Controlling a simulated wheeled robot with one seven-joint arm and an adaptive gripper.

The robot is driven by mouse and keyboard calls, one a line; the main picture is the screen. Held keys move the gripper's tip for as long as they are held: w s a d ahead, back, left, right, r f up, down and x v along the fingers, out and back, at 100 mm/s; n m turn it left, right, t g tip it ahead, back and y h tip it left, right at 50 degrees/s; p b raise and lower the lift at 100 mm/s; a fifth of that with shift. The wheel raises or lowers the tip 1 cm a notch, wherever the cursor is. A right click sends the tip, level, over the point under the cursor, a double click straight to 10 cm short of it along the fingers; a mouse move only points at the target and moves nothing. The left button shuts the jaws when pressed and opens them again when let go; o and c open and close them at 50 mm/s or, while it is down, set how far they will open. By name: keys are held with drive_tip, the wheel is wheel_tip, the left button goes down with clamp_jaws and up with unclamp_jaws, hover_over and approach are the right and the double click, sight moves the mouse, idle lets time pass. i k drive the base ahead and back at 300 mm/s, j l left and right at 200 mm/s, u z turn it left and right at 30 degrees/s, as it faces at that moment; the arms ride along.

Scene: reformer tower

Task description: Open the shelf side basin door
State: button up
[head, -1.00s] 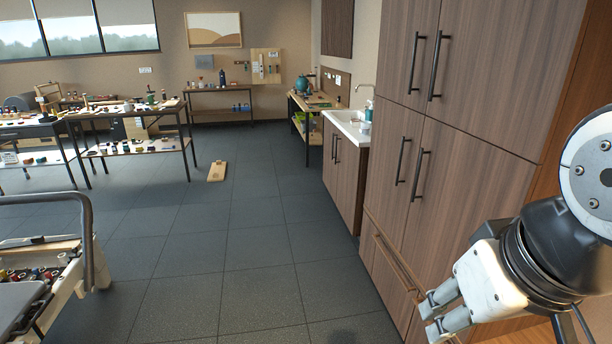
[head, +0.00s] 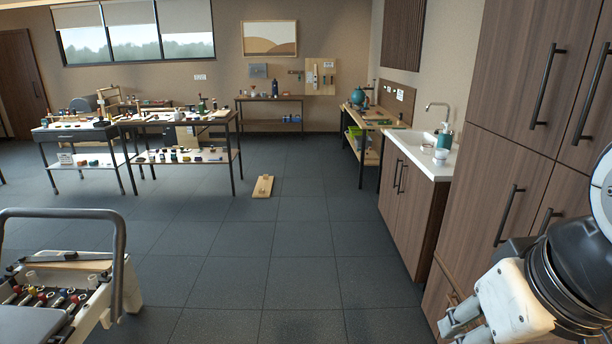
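The basin cabinet (head: 420,205) stands along the right wall, with a white basin top. It has two brown wood doors side by side, each with a dark upright bar handle near their meeting edge: a farther handle (head: 397,174) and a nearer handle (head: 404,179). Both doors look shut. My gripper (head: 447,333) is at the lower right, in front of the tall cabinet and well short of the basin doors. Its two fingers are apart, with nothing between them. The lower edge of the picture cuts off part of the gripper.
A tall cabinet (head: 495,145) with bar handles stands close on the right. A reformer frame (head: 115,270) is at the lower left. The floor (head: 300,250) between is clear, apart from a small wooden board (head: 263,187). Worktables (head: 180,125) stand at the back left.

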sight(418, 193)
drive_tip(key=i, duration=1.9)
drive_tip(key=i+z, duration=0.1)
drive_tip(key=i, duration=0.5)
drive_tip(key=i+j+z, duration=0.15)
drive_tip(key=i, duration=0.5)
drive_tip(key=i+j+z, duration=0.1)
drive_tip(key=i, duration=0.5)
drive_tip(key=i+j+z, duration=0.35)
drive_tip(key=i, duration=0.3)
drive_tip(key=j, duration=0.1)
